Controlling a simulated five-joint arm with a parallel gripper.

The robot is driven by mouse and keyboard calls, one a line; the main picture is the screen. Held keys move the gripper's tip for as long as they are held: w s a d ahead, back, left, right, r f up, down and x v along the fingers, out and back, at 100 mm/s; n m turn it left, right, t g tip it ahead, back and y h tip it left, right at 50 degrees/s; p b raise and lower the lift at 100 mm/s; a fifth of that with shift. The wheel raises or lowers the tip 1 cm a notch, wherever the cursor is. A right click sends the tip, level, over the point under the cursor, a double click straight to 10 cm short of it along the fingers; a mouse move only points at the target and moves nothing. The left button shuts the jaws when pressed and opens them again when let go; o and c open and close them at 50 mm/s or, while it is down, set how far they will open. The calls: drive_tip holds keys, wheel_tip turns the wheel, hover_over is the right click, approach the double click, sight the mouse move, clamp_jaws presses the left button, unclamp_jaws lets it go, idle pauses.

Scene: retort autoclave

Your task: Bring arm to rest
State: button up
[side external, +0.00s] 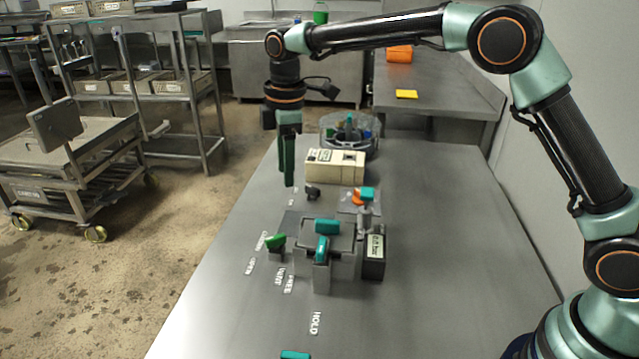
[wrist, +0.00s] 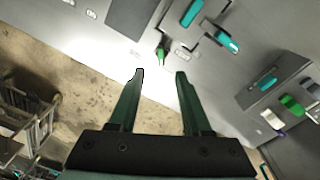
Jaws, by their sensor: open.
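My gripper (side external: 287,165) hangs fingers-down from my arm, above the far left part of the metal table (side external: 430,215) in the side external view. In the wrist view my gripper (wrist: 158,75) shows two green fingers spread apart with nothing between them. It touches nothing that I can see. The grey retort autoclave model (side external: 325,240) stands on the table nearer the camera, with teal handles on top and in front. A green lever (side external: 275,241) sits at its left; the lever also shows in the wrist view (wrist: 160,50).
A cream box (side external: 334,166) and a round grey holder (side external: 350,136) stand behind the autoclave. A black labelled box (side external: 374,256) is at its right. A teal piece (side external: 295,354) lies at the front edge. Metal carts (side external: 75,160) stand left. The table's right side is clear.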

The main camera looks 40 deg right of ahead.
drive_tip(key=s+d+r+m+t, duration=0.1)
drive_tip(key=s+d+r+m, duration=0.3)
drive_tip(key=s+d+r, duration=0.15)
drive_tip(key=s+d+m+t, duration=0.2)
drive_tip(key=s+d+m, duration=0.2)
drive_tip(key=s, duration=0.4)
drive_tip(key=s+d+m+t, duration=0.2)
drive_tip(key=s+d+m, duration=0.3)
drive_tip(key=s, duration=0.4)
drive_tip(key=shift+d+f+m, duration=0.15)
drive_tip(key=shift+f+m, duration=0.05)
drive_tip(key=shift+m, duration=0.5)
